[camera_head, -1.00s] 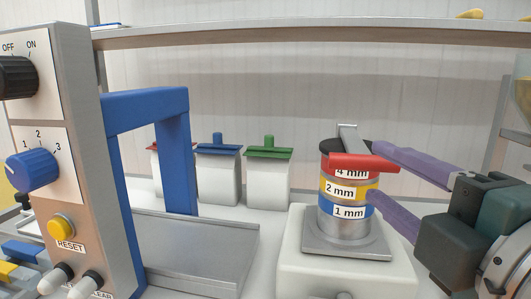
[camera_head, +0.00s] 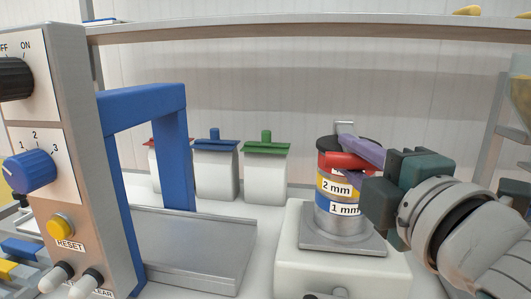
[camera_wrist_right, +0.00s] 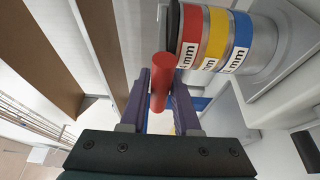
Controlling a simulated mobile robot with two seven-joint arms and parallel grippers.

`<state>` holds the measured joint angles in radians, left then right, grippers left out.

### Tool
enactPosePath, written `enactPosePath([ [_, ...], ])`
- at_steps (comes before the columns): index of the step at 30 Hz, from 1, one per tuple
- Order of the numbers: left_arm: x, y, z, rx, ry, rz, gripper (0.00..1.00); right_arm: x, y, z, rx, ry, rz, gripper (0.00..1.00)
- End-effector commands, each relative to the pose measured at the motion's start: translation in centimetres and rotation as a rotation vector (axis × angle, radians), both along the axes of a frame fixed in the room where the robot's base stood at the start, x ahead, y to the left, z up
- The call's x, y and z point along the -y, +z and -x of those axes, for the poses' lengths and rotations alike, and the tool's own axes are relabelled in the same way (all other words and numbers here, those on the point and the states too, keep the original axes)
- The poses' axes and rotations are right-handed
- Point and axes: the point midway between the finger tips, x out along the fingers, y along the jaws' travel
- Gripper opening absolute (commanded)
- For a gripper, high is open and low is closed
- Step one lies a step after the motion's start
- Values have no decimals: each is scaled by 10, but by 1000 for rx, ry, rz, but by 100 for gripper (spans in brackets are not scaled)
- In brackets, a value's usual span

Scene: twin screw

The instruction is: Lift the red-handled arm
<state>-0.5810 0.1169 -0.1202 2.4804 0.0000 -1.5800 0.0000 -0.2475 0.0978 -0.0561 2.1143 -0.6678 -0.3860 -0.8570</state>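The red-handled arm (camera_head: 345,162) sits at the top of a banded sieve stack (camera_head: 337,200) with red, yellow and blue labelled rings. Its red handle also shows upright in the right wrist view (camera_wrist_right: 160,82). My right gripper (camera_head: 352,165) has its purple fingers on either side of the handle, one above and partly in front of it in the head view. In the wrist view the open fingers (camera_wrist_right: 161,95) straddle the handle. Whether either finger touches it is unclear. The gripper body hides part of the stack's right side. My left gripper is not in view.
The stack stands on a grey plate on a white base (camera_head: 300,270). A control panel (camera_head: 75,150) with a blue frame (camera_head: 175,150) and metal tray (camera_head: 200,250) is at left. White containers with red, blue and green lids (camera_head: 266,148) stand behind. A shelf (camera_head: 300,30) spans above.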

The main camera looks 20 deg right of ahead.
Motion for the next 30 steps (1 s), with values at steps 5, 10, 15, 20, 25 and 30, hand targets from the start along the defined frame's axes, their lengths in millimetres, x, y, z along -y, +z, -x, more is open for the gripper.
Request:
enactPosePath([
  [5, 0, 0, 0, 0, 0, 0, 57, 0, 0, 0, 0, 0, 0, 9],
  [10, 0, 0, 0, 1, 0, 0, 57, 0, 0, 0, 0, 0, 0, 0],
  [15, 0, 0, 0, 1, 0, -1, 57, 0, 0, 0, 0, 0, 0, 0],
  [20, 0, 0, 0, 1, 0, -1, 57, 0, 0, 0, 0, 0, -1, 0],
  [25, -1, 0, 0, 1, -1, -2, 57, 0, 0, 0, 0, 0, 0, 0],
  [30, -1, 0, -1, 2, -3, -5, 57, 0, 0, 0, 0, 0, -1, 0],
])
